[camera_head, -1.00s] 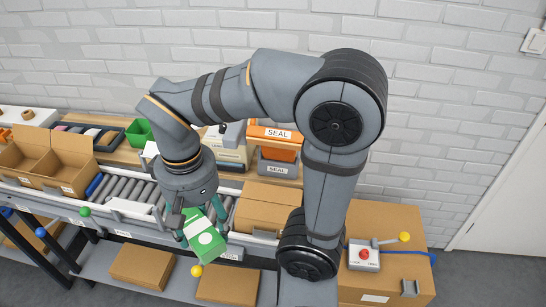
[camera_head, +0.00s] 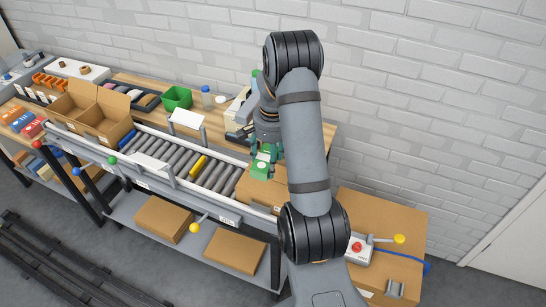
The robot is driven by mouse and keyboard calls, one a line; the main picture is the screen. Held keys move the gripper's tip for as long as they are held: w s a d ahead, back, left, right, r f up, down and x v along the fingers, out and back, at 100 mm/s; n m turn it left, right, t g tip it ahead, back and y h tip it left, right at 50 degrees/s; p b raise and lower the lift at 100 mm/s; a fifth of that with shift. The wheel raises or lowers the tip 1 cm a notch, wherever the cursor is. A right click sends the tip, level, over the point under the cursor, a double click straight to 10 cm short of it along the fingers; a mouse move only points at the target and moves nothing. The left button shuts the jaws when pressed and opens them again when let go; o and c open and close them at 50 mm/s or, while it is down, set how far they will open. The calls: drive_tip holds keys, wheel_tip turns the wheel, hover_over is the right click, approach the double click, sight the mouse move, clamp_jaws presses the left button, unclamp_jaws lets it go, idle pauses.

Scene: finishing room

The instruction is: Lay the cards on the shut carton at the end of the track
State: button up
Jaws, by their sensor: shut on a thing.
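The green pack of cards (camera_head: 261,170) with white markings is held by my gripper (camera_head: 266,153), whose teal fingers are shut on it. The pack is over the left part of the shut brown carton (camera_head: 256,191) at the right end of the roller track (camera_head: 180,158). I cannot tell whether the pack touches the carton's top. My arm hides the right part of the carton and some of the gripper.
An open carton (camera_head: 118,131) stands at the track's left end. A yellow roller (camera_head: 198,166) and a white-topped frame (camera_head: 187,118) are along the track. A green bin (camera_head: 177,97) is on the bench behind. A box with a red button (camera_head: 357,247) stands at right.

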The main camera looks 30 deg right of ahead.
sight(273, 184)
drive_tip(key=shift+d+f+m, duration=0.3)
drive_tip(key=shift+d+f, duration=0.3)
drive_tip(key=shift+d, duration=0.15)
drive_tip(key=shift+f+b, duration=3.05)
drive_tip(key=shift+f, duration=0.7)
drive_tip(key=o, duration=1.5)
drive_tip(key=shift+o, duration=0.9)
drive_tip(key=o, duration=0.3)
drive_tip(key=shift+r, duration=0.15)
drive_tip(key=shift+r+p, duration=0.75)
drive_tip(key=shift+r, duration=0.25)
